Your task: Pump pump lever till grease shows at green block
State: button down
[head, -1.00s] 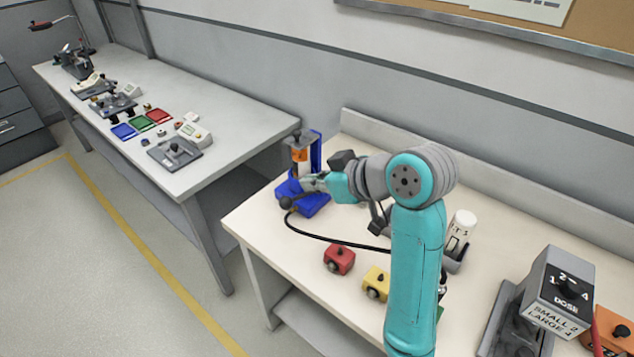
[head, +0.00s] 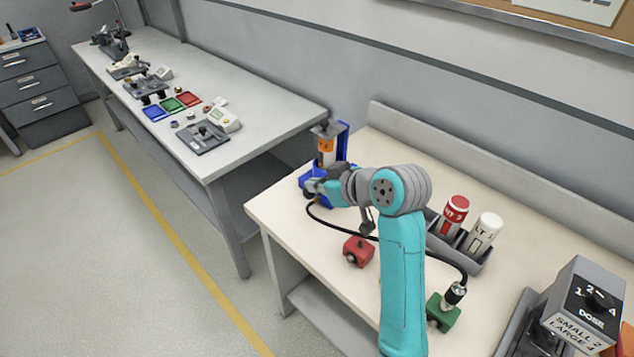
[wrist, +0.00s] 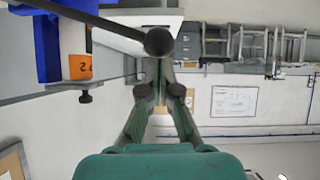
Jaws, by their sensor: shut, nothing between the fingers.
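The blue grease pump (head: 343,143) stands at the table's far left corner, with an orange-labelled cartridge (head: 325,146) upright in it. Its lever is a dark rod (wrist: 105,22) ending in a round black knob (wrist: 159,42), seen in the wrist view. My gripper (wrist: 158,68) is shut and empty, its fingertips just below the knob in that picture; whether they touch it I cannot tell. In the head view my gripper (head: 316,187) is at the pump's front. The green block (head: 443,312) has the black hose's coupler (head: 455,294) on it. I see no grease there at this size.
A red block (head: 358,251) sits on the table near my arm. A grey holder (head: 472,262) carries a red-capped cartridge (head: 455,213) and a white one (head: 484,236). The grey dose box (head: 585,302) stands at the right. The hose (head: 345,228) crosses behind my arm.

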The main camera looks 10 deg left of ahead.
jog(key=shift+s+a+f+n+t+h, duration=0.3)
jog(key=shift+s+f+n+t, duration=0.1)
jog(key=shift+f, duration=1.3)
jog(key=shift+s+a+f+n+t+h, duration=0.25)
jog(key=shift+s+f+n+t, duration=0.15)
jog(key=shift+f, duration=1.3)
jog(key=shift+s+a+f+n+t+h, duration=0.3)
jog(key=shift+s+f+n+t, duration=0.1)
jog(key=shift+f, duration=1.3)
